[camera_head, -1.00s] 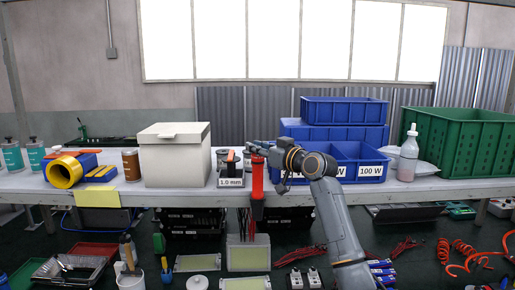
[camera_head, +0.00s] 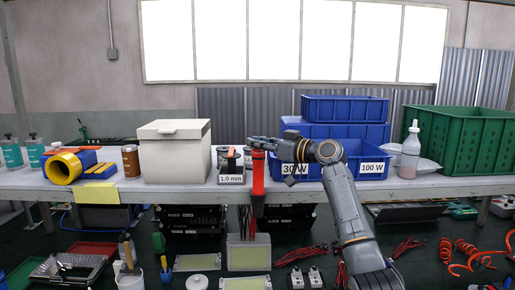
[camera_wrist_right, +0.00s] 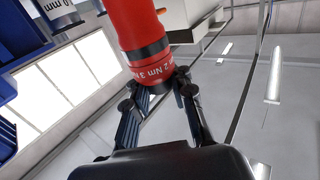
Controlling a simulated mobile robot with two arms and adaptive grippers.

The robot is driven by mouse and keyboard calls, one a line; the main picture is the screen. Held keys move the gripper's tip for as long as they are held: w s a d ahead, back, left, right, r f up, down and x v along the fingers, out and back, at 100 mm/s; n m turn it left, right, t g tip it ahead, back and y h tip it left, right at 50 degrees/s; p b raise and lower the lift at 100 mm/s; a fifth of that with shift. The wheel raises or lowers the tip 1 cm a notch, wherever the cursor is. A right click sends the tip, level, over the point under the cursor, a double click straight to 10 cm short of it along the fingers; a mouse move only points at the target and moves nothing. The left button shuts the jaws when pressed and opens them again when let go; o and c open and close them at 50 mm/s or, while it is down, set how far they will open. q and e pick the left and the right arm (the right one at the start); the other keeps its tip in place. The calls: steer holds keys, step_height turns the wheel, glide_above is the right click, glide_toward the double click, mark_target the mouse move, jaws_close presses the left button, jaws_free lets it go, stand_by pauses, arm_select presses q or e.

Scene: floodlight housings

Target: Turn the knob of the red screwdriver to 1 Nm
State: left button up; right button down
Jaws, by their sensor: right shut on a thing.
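In the right wrist view, the red body of the screwdriver (camera_wrist_right: 132,25) has a ring with white torque marks, of which "2 Nm" and a "3" are readable. The mark for 1 Nm and any pointer cannot be made out. My left gripper is not in view.
A white lidded box (camera_head: 175,160) is further left. Blue bins labelled "30 W" and "100 W" (camera_head: 340,171) stand close behind my right wrist. A bottle (camera_head: 410,155) stands to the right.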

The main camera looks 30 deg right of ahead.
steer(key=shift+n+g+y, duration=0.5)
steer(key=shift+n+y, duration=0.1)
steer(key=shift+y, duration=0.3)
steer(key=shift+n+g+y, duration=0.6)
steer(key=shift+n+y, duration=0.1)
steer(key=shift+y, duration=0.1)
steer(key=shift+f+n+g+y, duration=0.1)
steer(key=shift+n+g+y, duration=0.2)
steer(key=c, duration=1.1)
jaws_free()
steer(key=shift+c, duration=0.2)
steer(key=shift+d, duration=0.1)
steer(key=v, duration=1.2)
